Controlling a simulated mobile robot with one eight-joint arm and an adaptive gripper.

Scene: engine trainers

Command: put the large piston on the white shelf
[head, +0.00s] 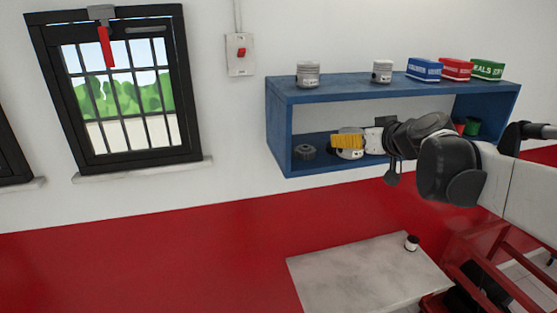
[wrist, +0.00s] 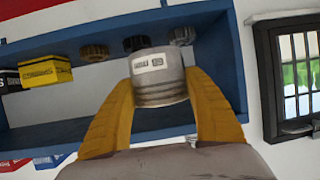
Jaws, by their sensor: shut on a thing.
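My gripper (head: 349,141), with yellow fingers, is at the lower opening of the blue wall shelf. It is shut on a pale grey piston (head: 350,154), partly hidden by the fingers. In the wrist view the fingers (wrist: 160,84) clasp the piston (wrist: 158,66) from both sides, and its printed label and ringed end show. I cannot tell whether it touches the shelf floor. Two other pistons stand on top of the blue shelf, one at left (head: 308,75) and a slightly smaller one (head: 382,72). A white slab-like surface (head: 350,275) is low in front of the red wall.
The blue shelf (head: 278,150) holds a dark gear (head: 305,152) and a green item (head: 472,126). Blue (head: 424,69), red (head: 456,68) and green (head: 488,68) boxes stand on top. A small jar-like item (head: 412,243) is on the white surface's right; its left is clear.

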